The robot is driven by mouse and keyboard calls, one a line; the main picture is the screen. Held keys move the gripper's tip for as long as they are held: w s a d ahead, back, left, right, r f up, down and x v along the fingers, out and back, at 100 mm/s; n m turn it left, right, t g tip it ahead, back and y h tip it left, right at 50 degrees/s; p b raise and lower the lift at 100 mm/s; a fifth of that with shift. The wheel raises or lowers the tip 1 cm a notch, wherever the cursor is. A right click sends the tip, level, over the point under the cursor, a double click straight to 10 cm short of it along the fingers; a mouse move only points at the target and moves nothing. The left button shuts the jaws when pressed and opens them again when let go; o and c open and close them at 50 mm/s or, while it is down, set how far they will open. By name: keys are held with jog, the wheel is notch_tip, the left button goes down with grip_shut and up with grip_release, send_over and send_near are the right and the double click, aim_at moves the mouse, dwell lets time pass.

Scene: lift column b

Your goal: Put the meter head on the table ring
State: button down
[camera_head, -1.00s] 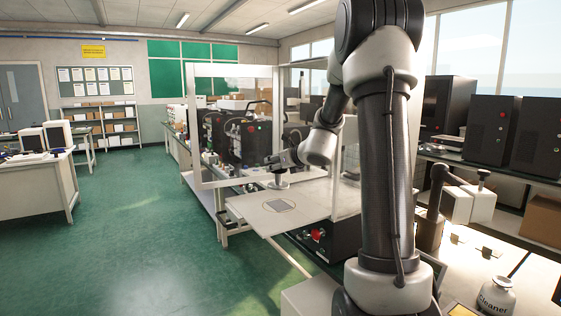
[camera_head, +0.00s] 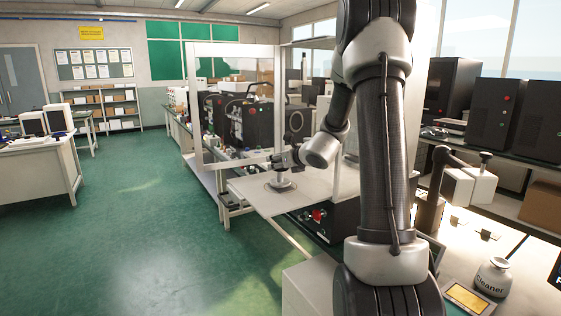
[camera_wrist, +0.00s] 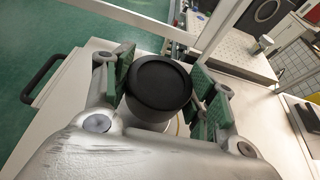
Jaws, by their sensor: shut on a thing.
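The meter head (camera_wrist: 160,88) shows as a black round cap between the green pads of my gripper (camera_wrist: 160,80) in the wrist view. In the head view the meter head (camera_head: 280,181) is a small pale piece with a wide foot, upright below my gripper (camera_head: 279,162). My gripper is shut on it from above. The table ring (camera_head: 267,185) is a thin yellowish line around the foot on the white tabletop. In the wrist view a short arc of the ring (camera_wrist: 180,126) shows beside the meter head. I cannot tell whether the foot touches the tabletop.
A cleaner bottle (camera_head: 493,278) stands on the bench at right. The tabletop around the ring is bare. Green floor lies open at left.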

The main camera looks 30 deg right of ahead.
jog(key=shift+f, duration=0.5)
jog(key=c, duration=0.5)
grip_release()
jog(key=shift+o, duration=0.5)
jog(key=shift+f, duration=0.1)
jog(key=v, duration=1.2)
